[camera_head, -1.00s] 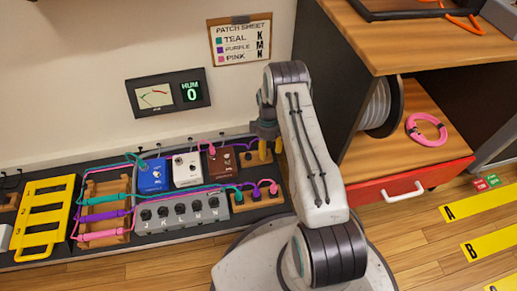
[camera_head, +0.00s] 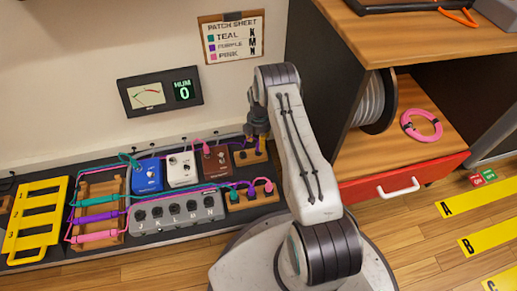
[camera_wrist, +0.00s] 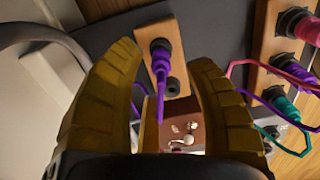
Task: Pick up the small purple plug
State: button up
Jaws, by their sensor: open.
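The small purple plug (camera_wrist: 161,58) stands in one socket of a short wooden block (camera_wrist: 152,30) in the wrist view, with a thin purple tail pointing toward the camera. My gripper (camera_wrist: 165,62) is open, with one yellow finger on each side of the plug. Gaps show between the plug and both fingers, so it is not held. In the head view my gripper (camera_head: 257,138) is over the wooden block (camera_head: 243,158) at the right end of the board; the plug is mostly hidden there.
Another wooden strip (camera_head: 245,203) holds teal, purple and pink cable plugs nearby; it also shows at right in the wrist view (camera_wrist: 262,88). A brown pedal (camera_head: 217,160) stands just left of the block. A red-fronted drawer (camera_head: 370,190) is to the right.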

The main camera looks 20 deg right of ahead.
aim_at(258, 145)
jog(key=shift+a+f+b, duration=0.15)
jog(key=shift+f+b, duration=1.45)
jog(key=shift+f, duration=1.1)
jog(key=shift+r, duration=0.1)
jog(key=shift+c, duration=0.3)
grip_shut()
